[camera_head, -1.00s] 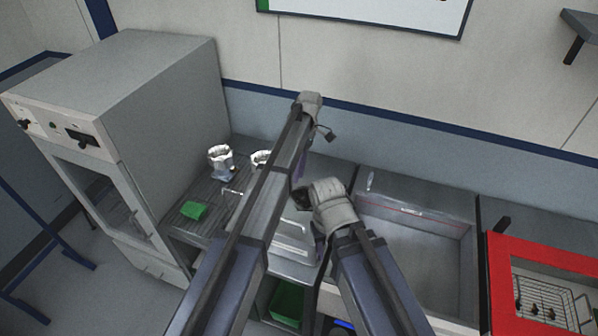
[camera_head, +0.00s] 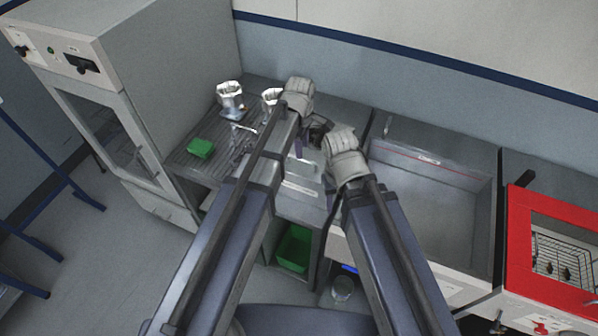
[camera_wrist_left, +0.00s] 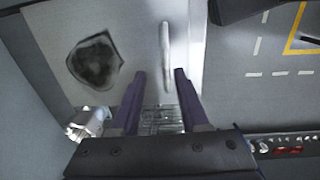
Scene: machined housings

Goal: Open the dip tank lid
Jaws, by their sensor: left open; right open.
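The dip tank lid looks to be the pale grey panel (camera_wrist_left: 139,20) in the left wrist view, with a light bar handle (camera_wrist_left: 165,45) standing out from it. My left gripper (camera_wrist_left: 159,74) is open. The near end of the bar shows between its two purple fingers, and I cannot tell whether they touch it. In the head view my left gripper (camera_head: 299,147) points down over the bench, and the arms hide much of the lid. My right gripper (camera_head: 331,182) is beside it, lower and to the right, open, with its fingertips partly hidden.
A green block (camera_head: 200,149) and shiny housings (camera_head: 230,95) are on the ribbed board at left, beside a grey cabinet (camera_head: 170,60). An open basin (camera_head: 440,190) lies to the right, then a red-framed unit (camera_head: 520,235). A green bin (camera_head: 294,248) is under the bench.

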